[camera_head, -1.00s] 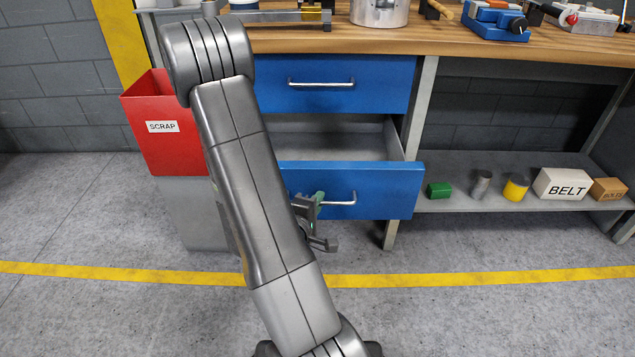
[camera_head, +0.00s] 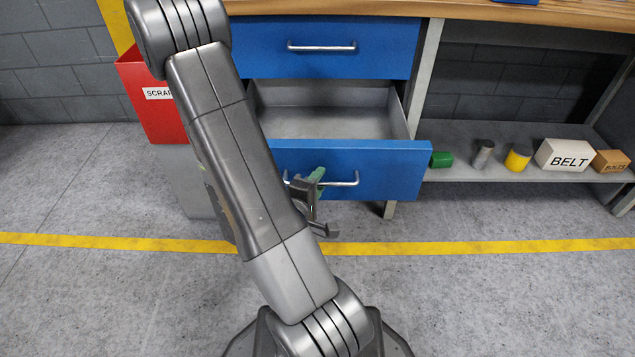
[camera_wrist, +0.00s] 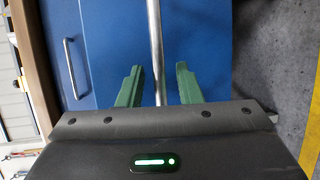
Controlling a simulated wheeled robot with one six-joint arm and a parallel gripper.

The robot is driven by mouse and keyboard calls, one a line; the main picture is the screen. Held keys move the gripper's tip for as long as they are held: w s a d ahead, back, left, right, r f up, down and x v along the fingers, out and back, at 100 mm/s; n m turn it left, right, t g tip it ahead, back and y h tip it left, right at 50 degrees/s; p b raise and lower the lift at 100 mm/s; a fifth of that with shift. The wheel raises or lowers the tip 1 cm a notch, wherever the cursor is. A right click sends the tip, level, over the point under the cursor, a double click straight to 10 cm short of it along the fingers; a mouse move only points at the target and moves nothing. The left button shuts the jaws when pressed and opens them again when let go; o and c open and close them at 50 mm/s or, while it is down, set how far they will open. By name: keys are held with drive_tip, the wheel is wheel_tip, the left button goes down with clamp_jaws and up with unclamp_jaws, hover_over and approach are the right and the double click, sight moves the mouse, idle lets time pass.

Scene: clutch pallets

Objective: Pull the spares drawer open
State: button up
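The lower blue drawer (camera_head: 390,170) of the workbench stands well out, with its grey empty interior (camera_head: 330,122) showing behind the front. Its silver bar handle (camera_head: 345,183) also shows in the wrist view (camera_wrist: 155,30) as a rod running between my fingers. My gripper (camera_head: 313,179) is at this handle, partly hidden behind my arm. In the wrist view its two green fingers (camera_wrist: 159,70) stand apart on either side of the rod, with a visible gap on each side. The label of the drawer is not visible.
The upper blue drawer (camera_head: 370,55) is shut. A red SCRAP bin (camera_head: 165,118) stands at the left. The low shelf (camera_head: 470,171) at the right holds a green block, two cylinders, a BELT box (camera_head: 563,155) and a brown box. The floor in front is clear.

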drive_tip(key=shift+s, duration=0.1)
drive_tip(key=p+v, duration=0.3)
drive_tip(key=v, duration=1)
drive_tip(key=shift+s+a, duration=0.15)
drive_tip(key=shift+s, duration=0.1)
idle(0.8)
drive_tip(key=b+x, duration=0.2)
drive_tip(key=x, duration=1)
drive_tip(key=shift+b, duration=0.35)
drive_tip(key=shift+s+a+r, duration=0.1)
drive_tip(key=shift+s, duration=0.05)
idle(0.4)
